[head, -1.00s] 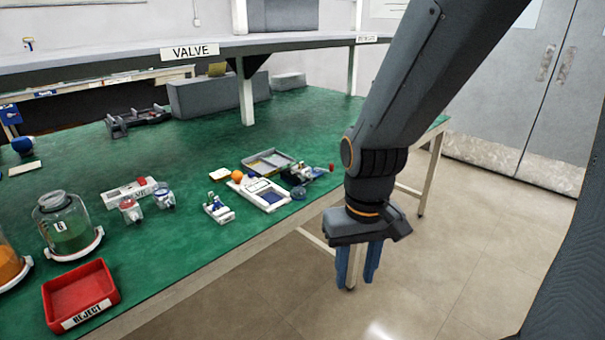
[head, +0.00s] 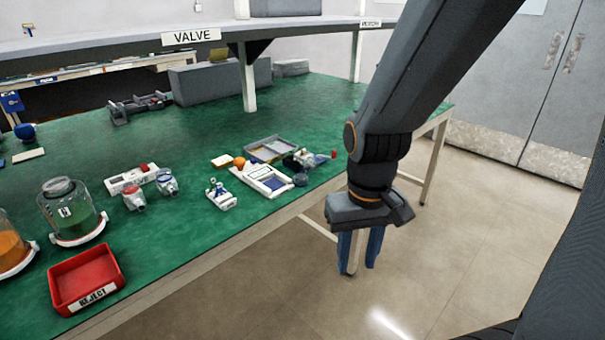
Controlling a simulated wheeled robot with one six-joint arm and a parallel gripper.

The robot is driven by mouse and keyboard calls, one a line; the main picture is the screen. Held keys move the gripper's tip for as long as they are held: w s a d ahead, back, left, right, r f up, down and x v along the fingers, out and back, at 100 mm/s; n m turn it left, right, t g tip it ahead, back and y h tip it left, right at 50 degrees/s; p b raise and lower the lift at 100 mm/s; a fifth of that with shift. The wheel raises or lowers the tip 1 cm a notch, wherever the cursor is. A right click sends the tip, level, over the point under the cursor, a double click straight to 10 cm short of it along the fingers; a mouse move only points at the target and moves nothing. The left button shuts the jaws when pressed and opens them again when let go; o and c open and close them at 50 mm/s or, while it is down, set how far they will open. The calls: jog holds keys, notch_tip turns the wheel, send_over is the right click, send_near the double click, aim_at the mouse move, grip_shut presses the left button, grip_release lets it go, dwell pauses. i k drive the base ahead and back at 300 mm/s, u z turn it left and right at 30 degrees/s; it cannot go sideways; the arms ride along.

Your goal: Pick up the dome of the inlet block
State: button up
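My gripper (head: 361,268) hangs over the floor, off the bench's front edge, with its blue fingers pointing down. The fingers are apart with nothing held; a pale bench leg shows behind the gap. A small dark-blue rounded piece (head: 300,180) lies near the bench edge beside a white device with a blue screen (head: 264,181). Behind it is a cluster of small dark and white parts with a red knob (head: 332,154).
A grey tray (head: 270,149) and an orange ball (head: 239,163) are near the device. A raised shelf labelled VALVE (head: 191,37) spans the back.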

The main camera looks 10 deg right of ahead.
aim_at(300, 180)
jog(key=k, duration=0.45)
jog(key=z, duration=0.8)
jog(key=i, duration=0.8)
jog(key=u, duration=0.65)
jog(key=i, duration=0.6)
jog(key=u, duration=0.65)
